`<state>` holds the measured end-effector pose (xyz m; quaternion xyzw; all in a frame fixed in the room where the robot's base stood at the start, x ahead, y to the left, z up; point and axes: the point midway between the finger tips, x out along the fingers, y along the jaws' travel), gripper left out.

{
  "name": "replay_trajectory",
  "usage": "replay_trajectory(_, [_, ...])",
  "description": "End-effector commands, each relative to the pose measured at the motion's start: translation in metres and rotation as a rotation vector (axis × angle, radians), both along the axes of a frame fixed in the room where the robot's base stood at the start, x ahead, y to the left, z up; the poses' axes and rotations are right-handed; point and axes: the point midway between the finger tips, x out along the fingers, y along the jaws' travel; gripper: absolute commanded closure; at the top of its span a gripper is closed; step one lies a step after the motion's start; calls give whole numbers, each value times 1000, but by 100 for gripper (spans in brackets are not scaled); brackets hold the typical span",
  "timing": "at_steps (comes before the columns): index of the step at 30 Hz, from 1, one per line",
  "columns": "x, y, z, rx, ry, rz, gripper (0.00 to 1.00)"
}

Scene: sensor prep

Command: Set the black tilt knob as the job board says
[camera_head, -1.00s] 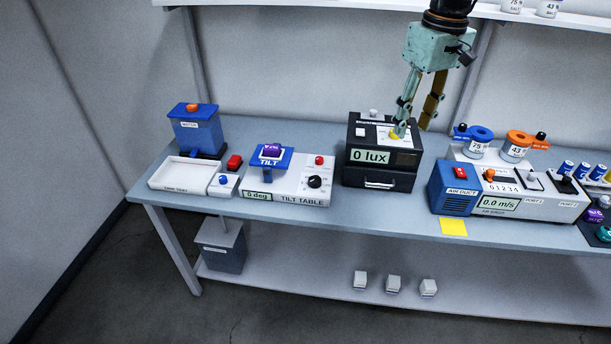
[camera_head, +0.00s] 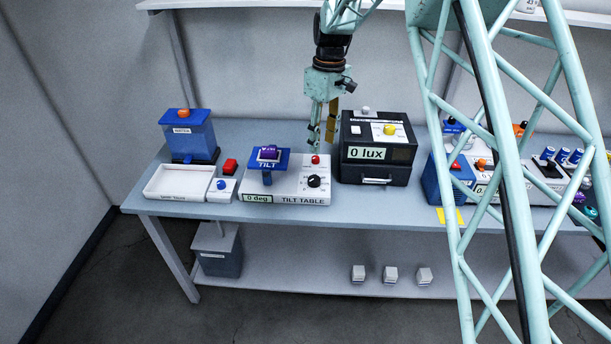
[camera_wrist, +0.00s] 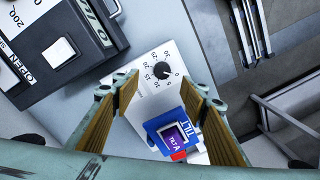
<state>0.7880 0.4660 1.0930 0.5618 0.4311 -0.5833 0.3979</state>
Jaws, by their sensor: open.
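The black tilt knob (camera_head: 314,181) sits on the right part of the white tilt table box (camera_head: 290,200), whose display reads 0 deg. In the wrist view the knob (camera_wrist: 161,70) shows with a printed number scale around it. My gripper (camera_head: 323,142) is open and empty, above the back right of the tilt table and apart from it. In the wrist view its fingers (camera_wrist: 165,125) frame the blue tilt platform (camera_wrist: 180,130) carrying a purple block marked TILT A (camera_wrist: 173,139). The knob lies beyond the fingertips. No job board is recognisable in these frames.
A black box reading 0 lux (camera_head: 375,150) stands close to the right. A red button (camera_head: 315,160) is behind the knob. My arm's lattice hides much of the right bench.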

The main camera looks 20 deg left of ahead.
Motion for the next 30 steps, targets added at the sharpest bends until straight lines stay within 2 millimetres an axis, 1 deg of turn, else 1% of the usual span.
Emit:
replay_trajectory(3, [1, 9, -10, -2, 5, 18, 60])
replay_trajectory(7, [2, 13, -14, -2, 6, 26, 60])
replay_trajectory(22, [2, 13, -17, -1, 7, 27, 60])
replay_trajectory(26, [2, 13, -24, -2, 7, 26, 60])
replay_trajectory(30, [1, 13, -35, -2, 7, 26, 60])
